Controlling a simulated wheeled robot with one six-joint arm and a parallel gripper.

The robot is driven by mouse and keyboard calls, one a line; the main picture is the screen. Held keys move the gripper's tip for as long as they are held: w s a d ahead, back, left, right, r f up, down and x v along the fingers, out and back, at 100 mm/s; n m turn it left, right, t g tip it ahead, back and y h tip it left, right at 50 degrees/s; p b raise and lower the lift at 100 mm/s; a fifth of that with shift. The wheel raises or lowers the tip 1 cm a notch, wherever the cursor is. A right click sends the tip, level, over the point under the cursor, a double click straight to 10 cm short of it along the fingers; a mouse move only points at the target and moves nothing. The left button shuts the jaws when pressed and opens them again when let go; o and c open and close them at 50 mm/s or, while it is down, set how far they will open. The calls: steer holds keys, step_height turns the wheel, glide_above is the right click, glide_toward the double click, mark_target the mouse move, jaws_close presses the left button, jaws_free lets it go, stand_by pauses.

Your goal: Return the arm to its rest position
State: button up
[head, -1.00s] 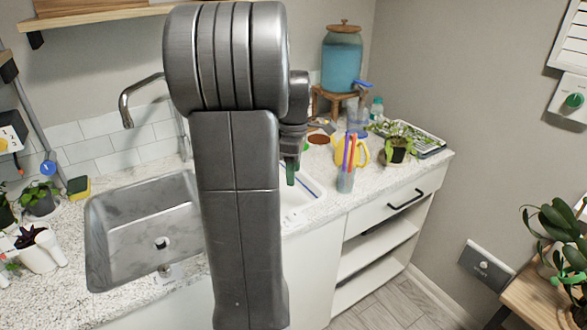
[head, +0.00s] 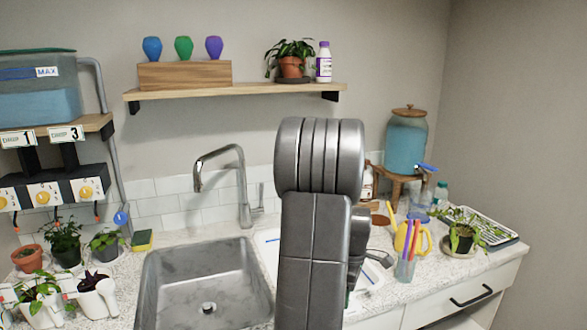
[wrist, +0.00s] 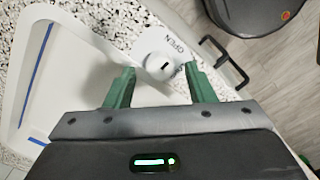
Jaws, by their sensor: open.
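My gripper (wrist: 158,70) is open and empty in the wrist view, with its two green fingers apart. A round white knob (wrist: 158,66) beside the word OPEN shows beyond the gap between the fingertips; I cannot tell how far below it lies. In the head view my arm stands folded upright in front of the counter and hides most of my gripper. A white tray (wrist: 38,85) with blue strips lies to the left of the fingers in the wrist view.
The sink (head: 165,290) and faucet (head: 243,185) are left of my arm. To its right stand a tumbler (head: 405,268), a yellow watering can (head: 425,238), a potted plant (head: 462,238) and a blue dispenser (head: 406,145). A shelf (head: 235,92) hangs above.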

steer(key=shift+f, duration=0.7)
